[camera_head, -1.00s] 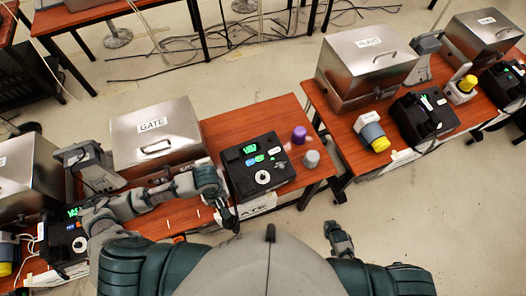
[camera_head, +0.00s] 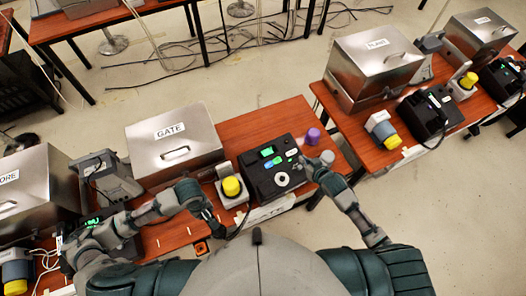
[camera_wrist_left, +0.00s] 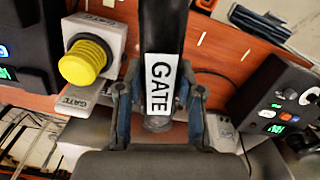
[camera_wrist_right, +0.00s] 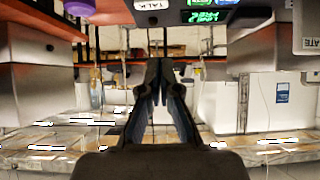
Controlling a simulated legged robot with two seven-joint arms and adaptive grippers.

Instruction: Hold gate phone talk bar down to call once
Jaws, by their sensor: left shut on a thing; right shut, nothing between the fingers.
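In the left wrist view my left gripper (camera_wrist_left: 158,92) is shut on the black handset (camera_wrist_left: 163,30), which bears a GATE label. In the head view my left gripper (camera_head: 214,226) is left of the phone. My right gripper (camera_head: 312,168) is shut and empty at the phone's right edge. In the right wrist view its fingers (camera_wrist_right: 160,72) point towards a white TALK label (camera_wrist_right: 153,5). I cannot tell if they touch the bar.
A yellow button (camera_head: 232,187) on a white base stands between the phone and the metal GATE case (camera_head: 195,150). A purple cylinder (camera_head: 313,136) stands behind my right gripper. A second table (camera_head: 345,112) with another case and phone is at the right, across a gap.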

